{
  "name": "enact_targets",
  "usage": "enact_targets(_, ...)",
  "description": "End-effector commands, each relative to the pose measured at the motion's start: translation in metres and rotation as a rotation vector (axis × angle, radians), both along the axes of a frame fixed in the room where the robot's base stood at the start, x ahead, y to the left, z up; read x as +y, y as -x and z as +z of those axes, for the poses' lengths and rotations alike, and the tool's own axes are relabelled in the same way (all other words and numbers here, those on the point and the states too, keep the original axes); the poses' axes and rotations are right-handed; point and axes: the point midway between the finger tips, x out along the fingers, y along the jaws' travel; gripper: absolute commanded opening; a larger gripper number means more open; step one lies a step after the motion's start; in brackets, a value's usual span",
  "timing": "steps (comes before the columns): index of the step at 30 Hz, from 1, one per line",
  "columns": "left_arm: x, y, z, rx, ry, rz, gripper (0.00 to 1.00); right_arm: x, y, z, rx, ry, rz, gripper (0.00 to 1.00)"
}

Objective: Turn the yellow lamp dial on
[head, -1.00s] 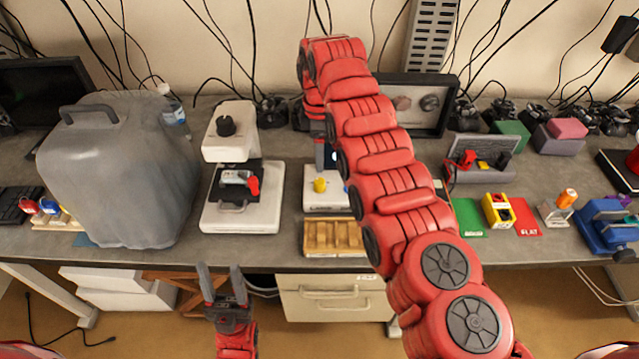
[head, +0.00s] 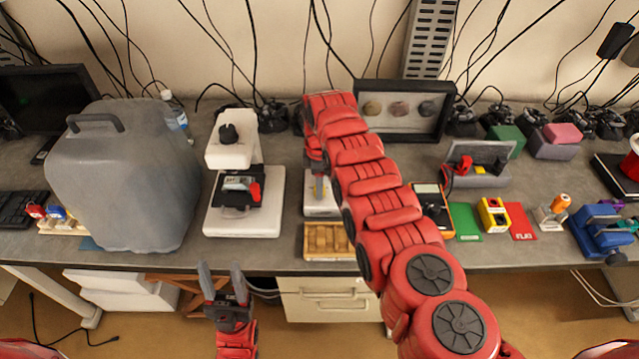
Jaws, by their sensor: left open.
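The white lamp base (head: 313,207) stands on the bench behind a wooden tray. My right arm reaches across from the lower right, and its gripper (head: 319,186) points down over this base. The gripper and arm cover the place of the yellow dial, so I cannot make out the dial clearly or tell whether the gripper touches it. Whether the right jaws are open or shut does not show. My left gripper (head: 223,272) is open and empty, low in front of the bench edge, away from the lamp.
A white microscope-like device (head: 232,150) stands left of the lamp base, with a large grey jerrycan (head: 120,180) further left. The wooden tray (head: 327,241) lies in front. A framed display (head: 405,108) is behind my right arm. Green and red mats (head: 465,222) lie to the right.

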Motion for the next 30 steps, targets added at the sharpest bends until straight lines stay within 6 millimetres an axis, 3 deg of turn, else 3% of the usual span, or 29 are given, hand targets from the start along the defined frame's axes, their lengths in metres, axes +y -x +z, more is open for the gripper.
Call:
enact_targets(1,0.000,0.000,0.000,0.000,0.000,0.000,0.50,0.000,0.000,0.000,0.000,0.000,0.000,0.38)
enact_targets(6,0.000,0.000,0.000,0.000,0.000,0.000,0.50,0.000,0.000,0.000,0.000,0.000,0.000,0.07)
enact_targets(8,0.000,0.000,0.000,0.000,0.000,0.000,0.50,0.000,0.000,0.000,0.000,0.000,0.000,0.00)
enact_targets(20,0.000,0.000,-0.006,0.000,0.000,0.000,0.50,0.000,-0.001,-0.001,-0.001,-0.001,-0.051,0.00)
enact_targets(30,0.000,0.000,-0.032,0.000,0.000,0.000,0.50,0.000,-0.001,-0.004,-0.002,-0.001,-0.288,0.00)
